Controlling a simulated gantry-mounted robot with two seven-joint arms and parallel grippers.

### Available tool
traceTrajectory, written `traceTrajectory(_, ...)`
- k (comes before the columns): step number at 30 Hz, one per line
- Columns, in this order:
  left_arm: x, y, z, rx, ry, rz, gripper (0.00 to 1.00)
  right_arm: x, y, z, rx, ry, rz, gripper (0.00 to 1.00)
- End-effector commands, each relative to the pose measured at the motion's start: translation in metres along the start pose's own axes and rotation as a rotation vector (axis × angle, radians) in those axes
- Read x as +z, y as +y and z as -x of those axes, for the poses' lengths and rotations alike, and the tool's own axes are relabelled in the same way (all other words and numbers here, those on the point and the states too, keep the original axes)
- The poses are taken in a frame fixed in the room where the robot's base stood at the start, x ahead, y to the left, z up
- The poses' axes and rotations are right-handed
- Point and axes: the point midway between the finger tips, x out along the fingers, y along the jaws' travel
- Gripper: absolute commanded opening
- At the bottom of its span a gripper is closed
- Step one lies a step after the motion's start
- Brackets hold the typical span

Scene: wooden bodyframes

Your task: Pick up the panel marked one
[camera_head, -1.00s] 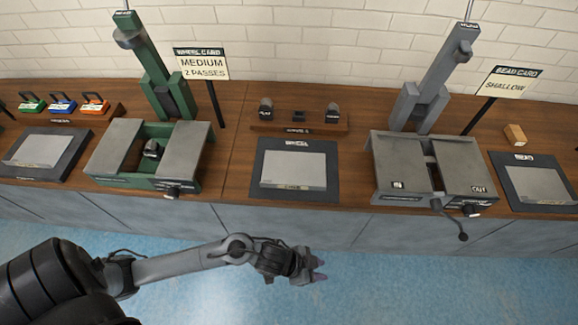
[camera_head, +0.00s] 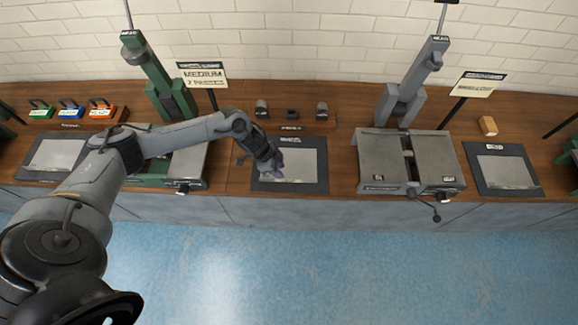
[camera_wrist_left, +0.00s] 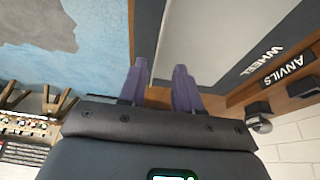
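Grey sheet panels lie on dark mats on the wooden bench; I cannot read a number on any of them. One panel (camera_head: 300,161) lies on the middle mat, partly hidden by my left gripper (camera_head: 252,179). In the left wrist view this pale panel (camera_wrist_left: 205,35) lies beyond my left gripper (camera_wrist_left: 160,84), whose two purple fingers are apart with nothing between them. Other panels lie on the left mat (camera_head: 60,152) and the right mat (camera_head: 505,171). My right gripper is not in view.
A green machine (camera_head: 165,80) stands left, partly behind my arm, and a grey machine (camera_head: 405,95) stands right. An anvil rack (camera_head: 295,124) is behind the middle mat. Sign cards (camera_head: 203,75) stand at the back. Blue floor is clear in front.

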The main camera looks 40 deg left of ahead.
Motion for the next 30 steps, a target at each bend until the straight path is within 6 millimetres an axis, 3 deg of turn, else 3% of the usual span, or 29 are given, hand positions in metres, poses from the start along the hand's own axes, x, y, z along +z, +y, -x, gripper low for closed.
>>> traceTrajectory(11,-0.002,0.001,-0.027,0.0,0.0,0.001,0.33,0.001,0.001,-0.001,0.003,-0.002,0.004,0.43)
traceTrajectory(21,-0.003,0.003,-0.066,-0.001,0.0,0.0,0.33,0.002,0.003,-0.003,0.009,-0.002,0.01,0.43)
traceTrajectory(30,-0.003,0.003,-0.069,-0.001,0.0,-0.001,0.33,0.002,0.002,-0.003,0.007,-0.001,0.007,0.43)
